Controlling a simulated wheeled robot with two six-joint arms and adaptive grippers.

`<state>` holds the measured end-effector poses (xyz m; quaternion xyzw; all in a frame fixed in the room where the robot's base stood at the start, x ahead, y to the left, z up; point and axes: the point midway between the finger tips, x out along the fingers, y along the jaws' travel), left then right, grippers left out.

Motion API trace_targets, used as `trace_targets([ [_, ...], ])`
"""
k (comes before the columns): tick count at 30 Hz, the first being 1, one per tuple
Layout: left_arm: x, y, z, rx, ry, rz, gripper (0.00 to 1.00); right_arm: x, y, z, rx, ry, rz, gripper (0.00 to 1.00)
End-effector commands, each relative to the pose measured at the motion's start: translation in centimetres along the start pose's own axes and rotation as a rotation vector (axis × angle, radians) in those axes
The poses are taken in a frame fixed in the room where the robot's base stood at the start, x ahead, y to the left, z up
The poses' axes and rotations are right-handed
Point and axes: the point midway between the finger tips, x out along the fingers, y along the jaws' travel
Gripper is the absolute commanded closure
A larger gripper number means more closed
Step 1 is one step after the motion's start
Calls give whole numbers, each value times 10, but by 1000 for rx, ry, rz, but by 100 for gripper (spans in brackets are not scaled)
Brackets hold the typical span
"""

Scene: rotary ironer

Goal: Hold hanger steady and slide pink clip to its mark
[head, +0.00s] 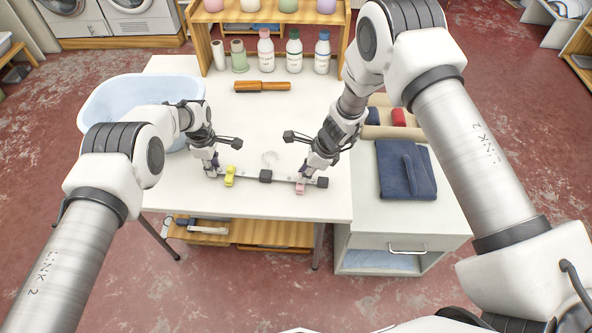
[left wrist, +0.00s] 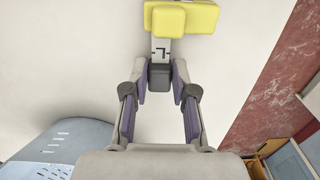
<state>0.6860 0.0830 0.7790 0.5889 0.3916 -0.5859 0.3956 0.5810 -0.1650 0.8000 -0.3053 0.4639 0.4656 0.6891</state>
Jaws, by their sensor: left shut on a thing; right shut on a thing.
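The hanger (head: 282,178) is a grey bar with a dark middle block and dark ends, lying near the table's front edge. Its pale hook (head: 270,157) points to the back. A yellow clip (head: 229,175) sits on its left part and shows large in the left wrist view (left wrist: 180,18). The pink clip (head: 300,187) sits on its right part. My left gripper (head: 212,172) is shut on the hanger's dark left end, seen between its fingers in the left wrist view (left wrist: 160,78). My right gripper (head: 304,178) is shut on the pink clip, partly hiding it. The clip's mark cannot be made out.
A pale blue basin (head: 125,100) stands at the table's left. Bottles (head: 266,52) and a wooden shelf (head: 205,55) line the back. An orange-handled brush (head: 262,86) lies mid-table. Folded dark blue cloth (head: 406,170) lies on the cabinet at right.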

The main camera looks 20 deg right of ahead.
Motion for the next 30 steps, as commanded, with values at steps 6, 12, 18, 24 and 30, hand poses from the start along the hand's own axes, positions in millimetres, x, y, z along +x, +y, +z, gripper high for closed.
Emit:
trace_targets([
  [6, 0, 0, 0, 0, 0, 0, 100, 0, 0, 0, 0, 0, 0, 57],
  [12, 0, 0, 0, 0, 0, 0, 100, 0, 0, 0, 0, 0, 1, 52],
  [18, 0, 0, 0, 0, 0, 0, 100, -5, 0, 1, 0, 0, 0, 52],
  [24, 0, 0, 0, 0, 0, 0, 100, -46, -1, 1, 0, -2, -3, 52],
  [30, 0, 0, 0, 0, 0, 0, 100, -96, -1, 1, 0, -3, -2, 52],
])
